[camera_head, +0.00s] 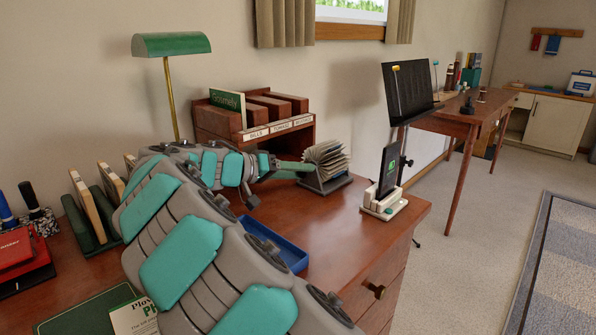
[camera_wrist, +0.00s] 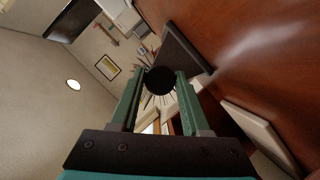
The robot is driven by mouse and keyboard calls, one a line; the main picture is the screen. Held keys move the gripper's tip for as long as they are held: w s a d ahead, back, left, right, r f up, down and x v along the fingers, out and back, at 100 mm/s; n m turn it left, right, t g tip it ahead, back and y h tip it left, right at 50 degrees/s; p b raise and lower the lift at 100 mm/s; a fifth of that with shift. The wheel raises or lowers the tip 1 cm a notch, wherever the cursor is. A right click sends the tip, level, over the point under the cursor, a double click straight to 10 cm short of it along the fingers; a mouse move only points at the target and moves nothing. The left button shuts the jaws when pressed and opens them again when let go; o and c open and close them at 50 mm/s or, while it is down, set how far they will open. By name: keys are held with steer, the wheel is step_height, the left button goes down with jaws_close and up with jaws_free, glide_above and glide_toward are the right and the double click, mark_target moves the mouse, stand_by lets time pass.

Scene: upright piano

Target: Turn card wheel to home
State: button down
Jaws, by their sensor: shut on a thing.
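The card wheel (camera_head: 328,158) is a fan of cream cards on a dark base (camera_head: 325,183), standing on the desk beyond my arm. My gripper (camera_head: 308,169) reaches it from the left with its green fingers. In the wrist view, the two green fingers of my gripper (camera_wrist: 160,76) are shut on a round black knob (camera_wrist: 160,81) on the side of the wheel. The edges of the cards (camera_wrist: 149,100) fan out behind the knob. The wheel's dark base (camera_wrist: 187,50) shows at upper right there. Any home mark on the cards is too small to tell.
A phone on a white stand (camera_head: 383,207) is at right, near the desk edge. A blue tray (camera_head: 285,250) lies in front. Bare desk (camera_head: 325,218) lies between.

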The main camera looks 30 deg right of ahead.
steer(key=n+g+h, duration=0.1)
steer(key=n+h, duration=0.1)
steer(key=n, duration=0.2)
stand_by(0.3)
steer(key=shift+w+n, duration=0.1)
steer(key=shift+n, duration=0.2)
steer(key=shift+c, duration=1.9)
jaws_free()
steer(key=shift+f+g, duration=0.1)
steer(key=shift+g, duration=0.2)
steer(key=s+a+r+b, duration=0.1)
steer(key=s+a+r, duration=0.1)
steer(key=s, duration=0.5)
steer(key=s+a+r+b, duration=0.1)
steer(key=s+a+r, duration=0.1)
steer(key=s, duration=0.6)
steer(key=shift+s+a+r+b, duration=0.15)
steer(key=shift+s+r+b, duration=0.15)
steer(key=shift+r, duration=0.2)
steer(key=shift+w, duration=0.1)
